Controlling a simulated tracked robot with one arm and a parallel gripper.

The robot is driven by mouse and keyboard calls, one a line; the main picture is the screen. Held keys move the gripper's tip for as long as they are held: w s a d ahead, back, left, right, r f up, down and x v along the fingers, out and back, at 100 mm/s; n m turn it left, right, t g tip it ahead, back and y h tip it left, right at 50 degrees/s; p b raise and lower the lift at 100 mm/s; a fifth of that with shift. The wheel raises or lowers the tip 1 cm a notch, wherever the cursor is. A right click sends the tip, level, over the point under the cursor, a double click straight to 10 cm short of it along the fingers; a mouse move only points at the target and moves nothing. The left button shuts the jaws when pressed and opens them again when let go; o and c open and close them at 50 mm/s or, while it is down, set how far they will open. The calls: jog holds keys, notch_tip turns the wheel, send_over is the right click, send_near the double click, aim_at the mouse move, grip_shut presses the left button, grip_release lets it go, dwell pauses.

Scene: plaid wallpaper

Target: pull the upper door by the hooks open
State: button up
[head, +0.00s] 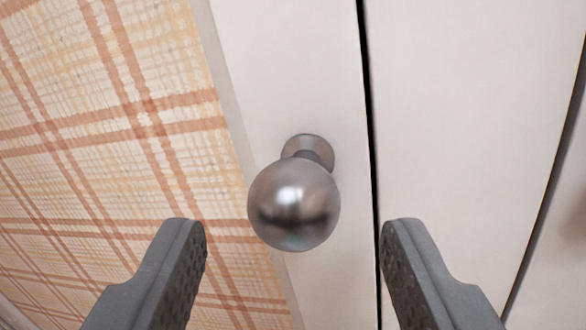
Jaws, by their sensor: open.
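A round brushed-metal knob (294,205) sticks out from a white door panel (290,60) in the head view. The panel is narrow and borders a dark vertical gap on its right. My gripper (290,232) is open, with one grey finger on each side below the knob. The fingers look apart from the knob, and nothing is between them but the view of the knob and panel. No hooks are in view, so I cannot tell whether this panel is the upper door by the hooks.
Plaid wallpaper in orange and cream (110,130) fills the left side. Another white panel (460,120) lies right of the dark gap, with a second curved dark seam at the far right.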

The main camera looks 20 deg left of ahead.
jog(key=shift+w+a+p, duration=0.15)
jog(key=shift+w+p, duration=0.1)
jog(key=shift+w, duration=0.45)
jog(key=shift+w+a+p, duration=0.1)
jog(key=shift+w+p, duration=0.1)
jog(key=shift+w, duration=0.5)
jog(key=shift+s, duration=0.1)
grip_shut()
